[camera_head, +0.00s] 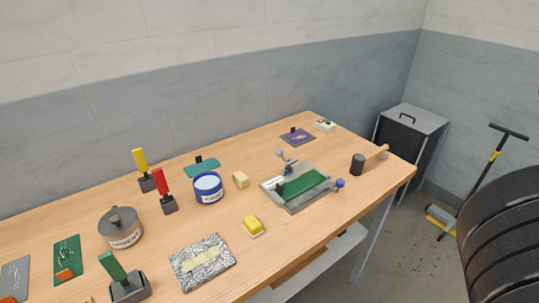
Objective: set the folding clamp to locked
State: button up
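A grey metal fixture (290,206) stands on the right half of the wooden workbench, with a green board (306,184) lying in it. A grey lever with a ball knob (281,153) rises at its back, and a blue ball knob (340,183) sticks out at its right. It looks like the folding clamp, but whether it is locked is too small to tell. Other devices with upright handles stand at the left: yellow (140,160), red (160,181) and green (111,267). My gripper is not in view.
On the workbench (265,268) are a blue-and-white tin (208,188), a lidded grey pot (121,228), a yellow block (253,224), a silvery patterned pad (202,262) and a dark cylinder (357,164) by the right end. A grey cabinet (413,120) stands beyond. Bare wood surrounds the fixture's front.

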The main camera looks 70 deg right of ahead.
aim_at(278, 153)
jog(key=i+l+z, duration=0.1)
jog(key=i+z, duration=0.45)
jog(key=i, duration=0.3)
jog(key=z, duration=1)
